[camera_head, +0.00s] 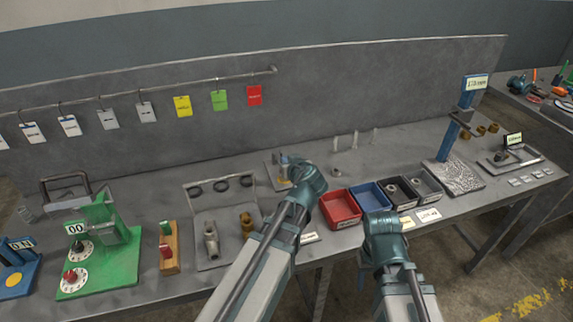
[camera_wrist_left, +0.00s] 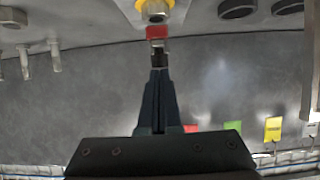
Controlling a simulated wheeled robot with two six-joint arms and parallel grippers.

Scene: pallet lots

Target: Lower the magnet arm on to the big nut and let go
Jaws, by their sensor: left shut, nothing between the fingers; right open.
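In the left wrist view a brass nut (camera_wrist_left: 155,12) sits on a light plate at the top edge. A red piece (camera_wrist_left: 158,32) with a dark stem, which looks like part of the magnet arm, lies between the nut and my left gripper (camera_wrist_left: 160,72). Those fingers are shut with nothing between them, their tips close to the stem; I cannot tell whether they touch. In the head view my left wrist (camera_head: 307,180) partly covers the small station plate (camera_head: 271,172). My right gripper (camera_head: 385,235) is over the table's front edge; its fingers are hidden by its wrist.
A red bin (camera_head: 340,208), a blue bin (camera_head: 372,197) and darker bins stand right of my left wrist. A ring rack (camera_head: 220,187) and brass fittings stand left. A blue post (camera_head: 455,135) stands at right. Tags hang behind from a rail.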

